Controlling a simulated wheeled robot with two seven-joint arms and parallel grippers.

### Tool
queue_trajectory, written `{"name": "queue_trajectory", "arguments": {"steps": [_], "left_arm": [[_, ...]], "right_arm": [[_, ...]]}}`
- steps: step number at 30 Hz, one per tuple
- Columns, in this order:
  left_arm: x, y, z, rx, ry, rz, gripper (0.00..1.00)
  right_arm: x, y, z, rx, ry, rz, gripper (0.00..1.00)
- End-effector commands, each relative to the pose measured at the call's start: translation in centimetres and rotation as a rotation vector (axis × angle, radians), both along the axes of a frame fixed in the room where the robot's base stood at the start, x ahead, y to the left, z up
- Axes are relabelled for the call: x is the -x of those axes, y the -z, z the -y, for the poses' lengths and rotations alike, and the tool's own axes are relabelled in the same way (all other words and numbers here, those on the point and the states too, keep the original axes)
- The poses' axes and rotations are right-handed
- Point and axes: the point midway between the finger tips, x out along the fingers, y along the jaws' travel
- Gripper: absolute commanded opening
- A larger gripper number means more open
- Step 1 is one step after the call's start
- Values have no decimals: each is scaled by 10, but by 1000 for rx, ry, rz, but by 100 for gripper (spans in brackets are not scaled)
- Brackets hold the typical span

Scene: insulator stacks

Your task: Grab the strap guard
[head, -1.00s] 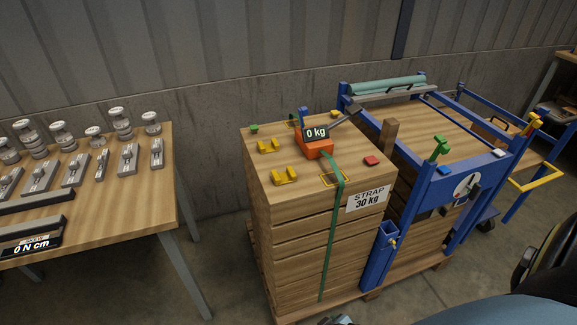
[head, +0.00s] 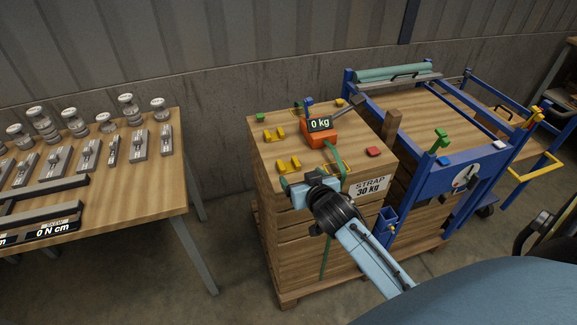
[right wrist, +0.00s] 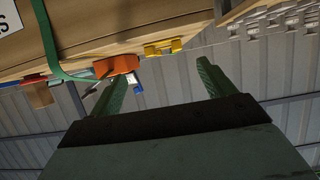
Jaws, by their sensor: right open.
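Two yellow strap guards lie on the wooden crate stack (head: 310,216): one farther back (head: 274,134) and one nearer the front left edge (head: 288,165). A yellow guard also shows in the right wrist view (right wrist: 163,47), beyond the fingers; I cannot tell which one it is. A green strap (head: 336,168) runs from the orange tensioner (head: 319,133) over the front edge. My right gripper (head: 286,192) is open and empty, at the stack's front left edge just in front of the nearer guard. Its two green fingers show apart in the wrist view (right wrist: 160,82). My left gripper is out of view.
A table (head: 110,205) with several metal insulators stands at the left, across a floor gap. A blue frame cart (head: 430,185) stands close to the stack's right. A red block (head: 374,152), a green block (head: 260,118) and a wooden post (head: 391,124) are on or beside the stack top.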

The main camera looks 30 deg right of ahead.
Motion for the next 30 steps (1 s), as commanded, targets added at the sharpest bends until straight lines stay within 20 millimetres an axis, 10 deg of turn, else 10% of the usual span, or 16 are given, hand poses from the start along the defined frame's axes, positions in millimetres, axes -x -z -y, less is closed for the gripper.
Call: {"name": "queue_trajectory", "arguments": {"steps": [30], "left_arm": [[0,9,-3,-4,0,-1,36]], "right_arm": [[-66,29,9,0,-1,-2,77]]}}
